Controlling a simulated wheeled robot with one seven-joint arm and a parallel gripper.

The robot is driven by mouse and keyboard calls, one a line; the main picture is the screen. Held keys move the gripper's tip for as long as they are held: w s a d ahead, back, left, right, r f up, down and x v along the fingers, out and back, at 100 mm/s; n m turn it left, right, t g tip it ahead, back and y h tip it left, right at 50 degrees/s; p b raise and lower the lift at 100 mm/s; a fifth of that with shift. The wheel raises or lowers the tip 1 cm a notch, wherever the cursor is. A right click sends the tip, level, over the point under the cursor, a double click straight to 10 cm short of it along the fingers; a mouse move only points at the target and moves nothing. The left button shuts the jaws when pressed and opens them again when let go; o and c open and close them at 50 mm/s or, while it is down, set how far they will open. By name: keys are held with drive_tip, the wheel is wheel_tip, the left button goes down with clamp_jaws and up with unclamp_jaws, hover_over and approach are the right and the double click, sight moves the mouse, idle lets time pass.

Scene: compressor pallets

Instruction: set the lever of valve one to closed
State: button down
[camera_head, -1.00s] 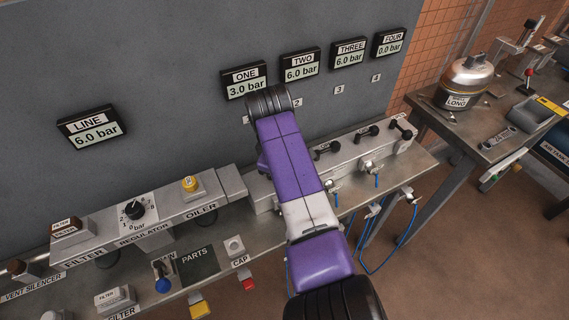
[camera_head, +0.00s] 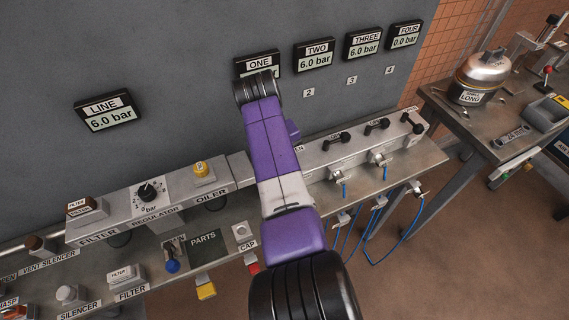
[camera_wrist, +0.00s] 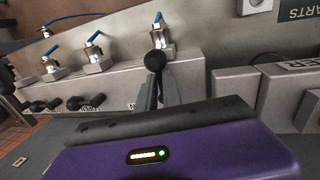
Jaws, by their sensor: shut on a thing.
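My gripper (camera_wrist: 158,94) shows in the wrist view, with its two fingers on either side of a black, round-knobbed lever (camera_wrist: 155,62). The jaws are shut on this lever, and its knob sticks out above the fingertips. It is at the place of valve one on the grey manifold (camera_wrist: 130,82). In the head view my purple arm hides the gripper and this lever. The ONE display (camera_head: 258,65) has its label in view, but my arm covers most of its reading.
Black levers of the other valves (camera_head: 336,142) stand along the manifold to the right. Blue-handled taps and hoses (camera_head: 344,190) are at its front. The regulator (camera_head: 149,194) and oiler (camera_head: 205,174) are to the left. A grey wall with pressure displays (camera_head: 363,45) rises behind.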

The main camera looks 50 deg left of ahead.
idle(0.5)
drive_tip(key=c, duration=1.5)
unclamp_jaws()
drive_tip(key=shift+r, duration=0.1)
wheel_tip(320, 180, up, 8)
drive_tip(key=s, duration=0.1)
drive_tip(key=shift+s+a+f+b, duration=0.25)
drive_tip(key=shift+b, duration=0.1)
